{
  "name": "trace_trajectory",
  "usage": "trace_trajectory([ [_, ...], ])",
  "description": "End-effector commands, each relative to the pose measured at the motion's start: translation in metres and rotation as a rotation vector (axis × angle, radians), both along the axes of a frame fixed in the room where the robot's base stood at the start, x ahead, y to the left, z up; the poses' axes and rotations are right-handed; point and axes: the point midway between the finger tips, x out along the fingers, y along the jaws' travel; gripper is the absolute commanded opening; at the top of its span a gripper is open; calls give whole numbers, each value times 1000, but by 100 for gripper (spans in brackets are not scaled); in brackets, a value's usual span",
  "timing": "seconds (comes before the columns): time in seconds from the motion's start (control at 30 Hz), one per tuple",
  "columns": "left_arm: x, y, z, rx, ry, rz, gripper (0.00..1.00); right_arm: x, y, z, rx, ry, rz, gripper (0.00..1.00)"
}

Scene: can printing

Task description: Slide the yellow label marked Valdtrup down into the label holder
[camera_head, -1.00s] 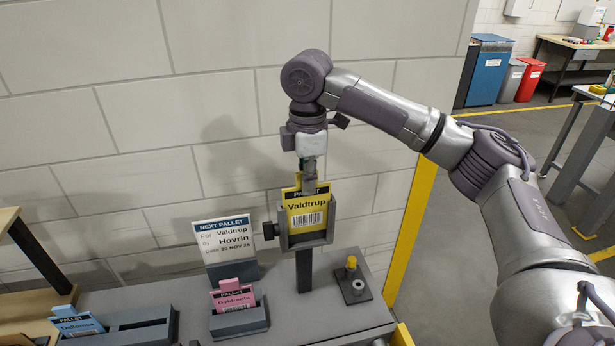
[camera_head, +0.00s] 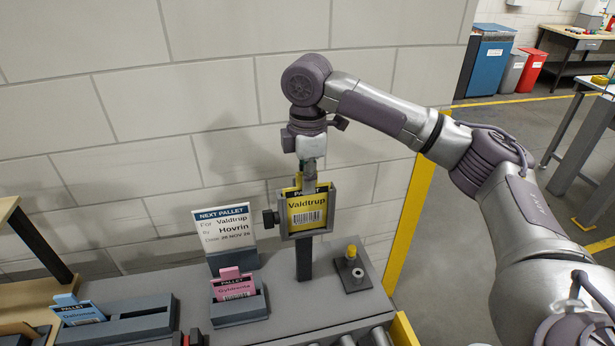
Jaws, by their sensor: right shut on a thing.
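The yellow label (camera_head: 307,205) marked Valdtrup stands upright in the grey label holder (camera_head: 307,235), between its side rails, with its black header and barcode facing me. The holder sits on a dark post with a round knob (camera_head: 270,217) on its left side. My right gripper (camera_head: 308,178) comes from above and is shut on the label's top tab, just over the holder. The label's lower edge is at or near the holder's bottom lip; whether it touches is hard to tell. My left gripper is not in view.
A pink label (camera_head: 233,286) sits in a grey block and a blue label (camera_head: 78,310) in a tray at left. A "Next Pallet" sign (camera_head: 223,230) stands behind. A small plate with a yellow-topped peg (camera_head: 351,253) is right of the post. A wall is close behind.

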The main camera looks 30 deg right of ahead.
Motion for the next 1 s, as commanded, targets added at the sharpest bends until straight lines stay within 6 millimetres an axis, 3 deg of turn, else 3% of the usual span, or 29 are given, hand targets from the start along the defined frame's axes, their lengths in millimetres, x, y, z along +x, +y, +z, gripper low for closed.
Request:
trace_trajectory([
  [0.37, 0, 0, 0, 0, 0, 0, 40, 0, 0, -2, 0, 0, 0, 0],
  [0.4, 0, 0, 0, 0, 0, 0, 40, 0, 0, -2, 0, 0, 0, 13],
  [0.57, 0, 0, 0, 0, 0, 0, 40, 0, 0, -2, 0, 0, 0, 38],
  [1.0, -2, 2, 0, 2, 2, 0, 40, 0, 0, 3, 1, -1, 0, 38],
])
